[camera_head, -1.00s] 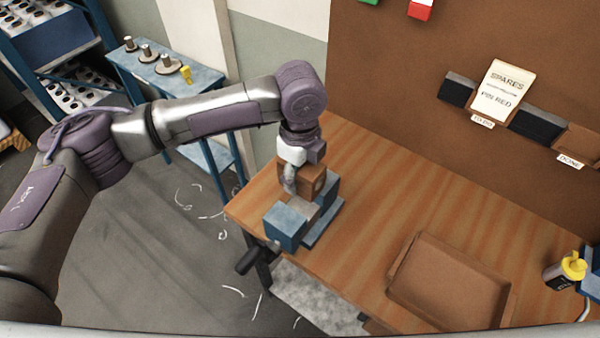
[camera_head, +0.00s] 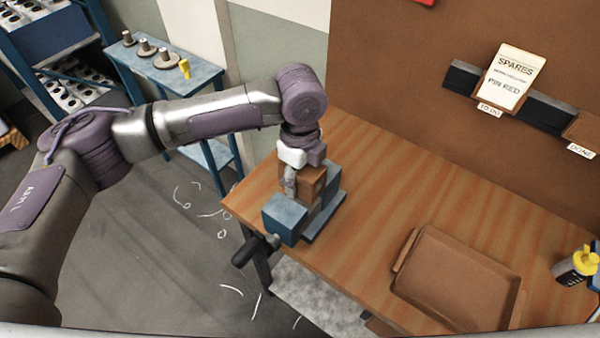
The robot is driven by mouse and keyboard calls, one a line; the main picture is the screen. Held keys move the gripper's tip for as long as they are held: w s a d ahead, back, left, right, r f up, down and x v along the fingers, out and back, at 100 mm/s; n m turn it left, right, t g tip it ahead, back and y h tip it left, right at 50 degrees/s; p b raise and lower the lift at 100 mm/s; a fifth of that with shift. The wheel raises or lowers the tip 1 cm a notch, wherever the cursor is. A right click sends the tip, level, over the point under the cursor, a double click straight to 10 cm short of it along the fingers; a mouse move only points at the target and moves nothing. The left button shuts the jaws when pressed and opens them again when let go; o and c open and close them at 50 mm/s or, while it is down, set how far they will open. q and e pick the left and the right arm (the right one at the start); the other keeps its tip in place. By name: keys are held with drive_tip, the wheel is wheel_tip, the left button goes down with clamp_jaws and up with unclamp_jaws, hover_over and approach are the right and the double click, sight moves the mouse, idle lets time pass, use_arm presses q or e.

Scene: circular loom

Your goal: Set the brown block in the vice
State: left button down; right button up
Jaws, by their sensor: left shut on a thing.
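The brown block (camera_head: 309,184) is a small wooden cube with a dark round spot on its side. It sits low between the two blue jaws of the vice (camera_head: 284,219), at the left end of the wooden bench. My left gripper (camera_head: 291,182) points down from above and is shut on the block. The gripper hides part of the block, and I cannot tell whether the block touches the vice bed. The vice handle (camera_head: 256,250) sticks out past the bench's front edge. My right gripper is not in view.
A brown tray (camera_head: 405,265) lies on the bench (camera_head: 365,200) at the front right. A yellow-capped bottle (camera_head: 575,265) stands at the far right. A card holder with a SPARES card (camera_head: 514,75) hangs on the brown back panel. The bench between vice and panel is clear.

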use_arm(q)
drive_tip(key=shift+f, duration=0.4)
drive_tip(key=shift+f, duration=0.25)
drive_tip(key=shift+f, duration=0.3)
drive_tip(key=shift+s, duration=0.15)
drive_tip(key=shift+r+p, duration=0.15)
drive_tip(key=shift+p, duration=0.3)
drive_tip(key=shift+r, duration=0.1)
idle(0.5)
